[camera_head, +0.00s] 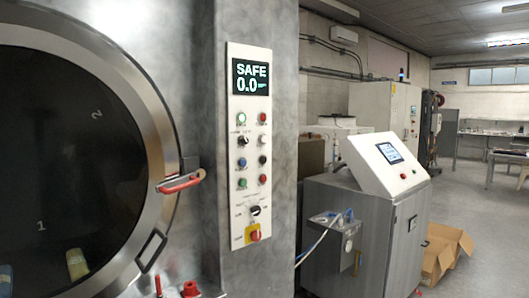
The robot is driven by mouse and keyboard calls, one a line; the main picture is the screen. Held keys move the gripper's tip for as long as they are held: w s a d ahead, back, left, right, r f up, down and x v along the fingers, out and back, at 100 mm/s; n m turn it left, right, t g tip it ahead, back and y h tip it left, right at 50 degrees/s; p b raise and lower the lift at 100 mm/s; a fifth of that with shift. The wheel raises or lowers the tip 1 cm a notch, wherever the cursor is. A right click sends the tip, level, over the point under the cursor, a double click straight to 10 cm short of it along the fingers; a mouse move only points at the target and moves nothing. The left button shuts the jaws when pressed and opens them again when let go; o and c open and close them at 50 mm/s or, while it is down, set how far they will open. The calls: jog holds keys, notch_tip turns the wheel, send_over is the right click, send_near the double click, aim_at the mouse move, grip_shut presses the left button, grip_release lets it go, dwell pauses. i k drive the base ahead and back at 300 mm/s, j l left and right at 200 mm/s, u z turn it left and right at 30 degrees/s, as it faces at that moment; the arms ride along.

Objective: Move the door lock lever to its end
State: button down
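A red lever (181,184) with a metal bracket sits at the right rim of the round washer door (160,140). It lies nearly level, tilted slightly up to the right, and looks like the door lock lever. The door is dark glass in a wide metal ring and appears closed. My gripper does not show in this view, so nothing is seen touching the lever.
A control panel (250,205) with a "SAFE 0.0" display (252,77) and several buttons is right of the door. A dark, frame-like door handle (151,249) and red parts (190,290) are below. A grey console (345,220) and cardboard box (437,262) stand farther right.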

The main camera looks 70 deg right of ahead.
aim_at(195, 174)
jog(key=z, duration=1.7)
